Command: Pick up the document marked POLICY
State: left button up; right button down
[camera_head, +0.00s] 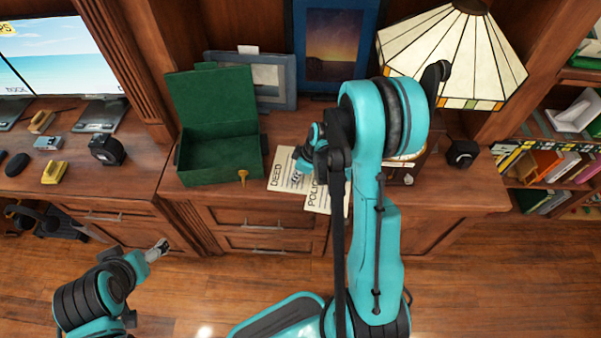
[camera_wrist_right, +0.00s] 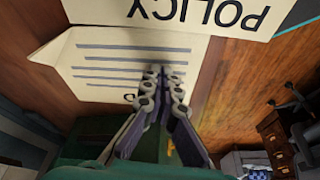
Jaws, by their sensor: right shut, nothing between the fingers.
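The document marked POLICY (camera_head: 317,207) lies on the wooden cabinet top, partly hidden behind my right arm in the head view. In the right wrist view its upside-down lettering shows on the cream sheet (camera_wrist_right: 238,32) at the top. A document marked DEED (camera_head: 277,182) lies beside it to the left; its lined sheet (camera_wrist_right: 85,60) also shows in the right wrist view. My right gripper (camera_head: 296,182) is shut and empty over the papers; its fingertips (camera_wrist_right: 166,72) appear together in front of the DEED sheet. My left gripper (camera_head: 160,248) hangs low before the cabinet, its fingers too small to judge.
An open green box (camera_head: 222,172) stands left of the papers, with a yellow key-like piece (camera_head: 243,175) at its front. A stained-glass lamp (camera_head: 455,55) stands right, and picture frames (camera_head: 335,45) lean behind. The floor (camera_head: 210,290) in front shows open wood.

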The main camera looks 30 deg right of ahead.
aim_at(309, 185)
jog(key=shift+s+d+r+b, duration=0.15)
jog(key=shift+s+d+b, duration=0.15)
jog(key=shift+s+d, duration=1.15)
jog(key=shift+s+a, duration=0.1)
jog(key=shift+s+d, duration=0.7)
jog(key=shift+s, duration=0.1)
jog(key=shift+w+a, duration=0.1)
jog(key=shift+w, duration=0.05)
